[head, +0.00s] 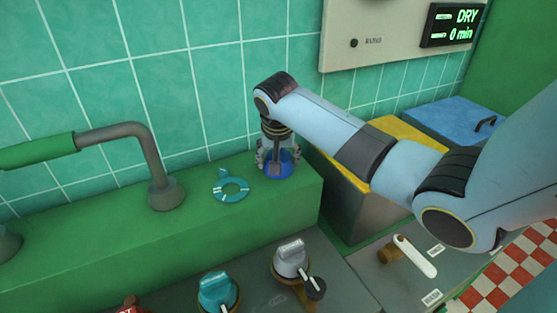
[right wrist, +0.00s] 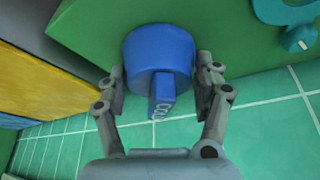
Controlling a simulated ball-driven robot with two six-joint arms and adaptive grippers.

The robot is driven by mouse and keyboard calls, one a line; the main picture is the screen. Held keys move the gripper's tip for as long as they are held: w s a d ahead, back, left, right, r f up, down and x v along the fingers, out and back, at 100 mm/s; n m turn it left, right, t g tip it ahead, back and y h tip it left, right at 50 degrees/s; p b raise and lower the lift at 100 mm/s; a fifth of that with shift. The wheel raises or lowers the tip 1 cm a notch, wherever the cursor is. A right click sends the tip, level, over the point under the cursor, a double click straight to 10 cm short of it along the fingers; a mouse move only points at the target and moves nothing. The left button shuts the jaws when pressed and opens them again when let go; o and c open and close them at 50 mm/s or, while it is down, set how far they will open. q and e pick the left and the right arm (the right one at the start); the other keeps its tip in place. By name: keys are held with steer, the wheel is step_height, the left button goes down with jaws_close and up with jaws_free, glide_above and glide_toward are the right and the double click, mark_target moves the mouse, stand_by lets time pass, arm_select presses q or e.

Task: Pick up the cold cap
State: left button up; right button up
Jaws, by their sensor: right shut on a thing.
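The cold cap is blue and round with a raised grip tab carrying pale lettering. In the head view the cap (head: 286,168) is at the right end of the green ledge (head: 120,245), partly hidden by my right gripper (head: 274,157). In the right wrist view the cap (right wrist: 150,48) sits between the two fingers of my right gripper (right wrist: 160,72), one on each side. The gripper is shut on it, pointing down. I cannot tell whether the cap touches the ledge. My left gripper is not in view.
A grey pipe with a green sleeve (head: 150,150) stands further left. Teal (head: 216,288) and white (head: 291,255) knobs are in front, below. Yellow (head: 395,128) and blue (head: 458,122) lidded bins stand right.

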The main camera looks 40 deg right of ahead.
steer(key=shift+r, duration=0.2)
steer(key=shift+r, duration=0.25)
steer(key=r, duration=0.3)
steer(key=shift+s+d+r+b, duration=0.2)
steer(key=shift+r+b, duration=0.05)
steer(key=shift+b, duration=0.15)
steer(key=s+d+r, duration=0.3)
steer(key=s+r, duration=0.3)
steer(key=s, duration=0.4)
steer(key=shift+s+d+r, duration=0.2)
steer(key=shift+s+r, duration=0.1)
steer(key=shift+r, duration=0.05)
steer(key=shift+f, duration=0.1)
